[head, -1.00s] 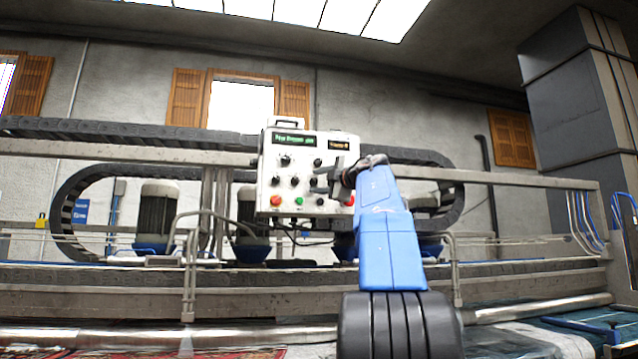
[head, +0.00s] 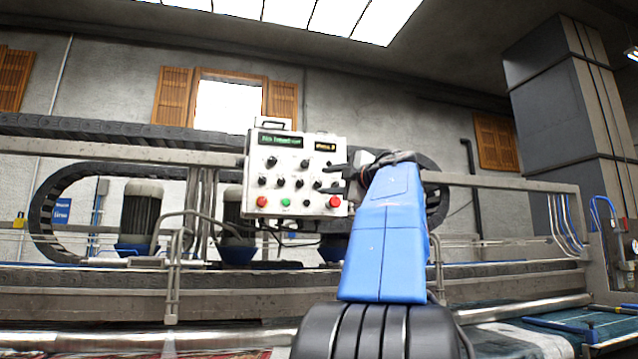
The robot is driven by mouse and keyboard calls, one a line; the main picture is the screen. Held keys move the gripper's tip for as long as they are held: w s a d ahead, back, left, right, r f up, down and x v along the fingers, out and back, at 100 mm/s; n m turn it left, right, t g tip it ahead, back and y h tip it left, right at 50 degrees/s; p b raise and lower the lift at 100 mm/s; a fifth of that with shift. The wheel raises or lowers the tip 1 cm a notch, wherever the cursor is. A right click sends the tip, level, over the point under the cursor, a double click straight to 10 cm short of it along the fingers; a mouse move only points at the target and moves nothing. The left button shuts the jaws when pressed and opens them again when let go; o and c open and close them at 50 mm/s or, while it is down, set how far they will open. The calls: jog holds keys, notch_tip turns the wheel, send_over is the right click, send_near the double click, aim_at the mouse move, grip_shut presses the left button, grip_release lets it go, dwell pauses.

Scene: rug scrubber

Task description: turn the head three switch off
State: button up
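The white control panel (head: 292,174) stands on the machine's rail near the middle of the head view. It has two green-and-amber lit displays at the top, several black knobs and switches below, and red and green buttons along the bottom. Labels are too small to read, so I cannot tell which is the head three switch. My gripper (head: 332,178) is at the panel's right side, with dark fingers pointing left over its right edge. The fingers look apart, with nothing seen between them. They hide part of the panel's right-hand controls. Contact with a switch cannot be told.
A metal rail (head: 500,184) runs behind my arm. A bent pipe guard (head: 176,262) stands in front at left. Motors with blue bases (head: 141,215) sit behind. A grey column (head: 560,110) rises at right.

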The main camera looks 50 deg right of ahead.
jog(key=shift+v, duration=2.75)
jog(key=w+a+f+m+t+h, duration=0.2)
jog(key=w+a+m+h, duration=0.3)
jog(key=a+m, duration=0.15)
jog(key=a+f+m+g, duration=0.3)
jog(key=a+f, duration=0.1)
jog(key=f, duration=0.7)
jog(key=a+f+m+g, duration=0.2)
jog(key=a+f+m, duration=0.15)
jog(key=f, duration=0.85)
jog(key=a+f+m+g, duration=0.3)
jog(key=a+f+m, duration=0.1)
jog(key=f, duration=0.7)
jog(key=s+a+f+n+g+y, duration=0.1)
jog(key=s+a+f, duration=0.4)
jog(key=f, duration=0.6)
jog(key=s+a+f+g+y, duration=0.4)
jog(key=s+a+f, duration=0.2)
jog(key=a+f, duration=0.3)
jog(key=s+a+f+n+g+y, duration=0.1)
jog(key=s+a+f+g+y, duration=0.2)
jog(key=f, duration=1.1)
jog(key=s+a, duration=0.3)
jog(key=a, duration=0.1)
jog(key=shift+s+f+n, duration=0.15)
jog(key=shift+f+n, duration=0.15)
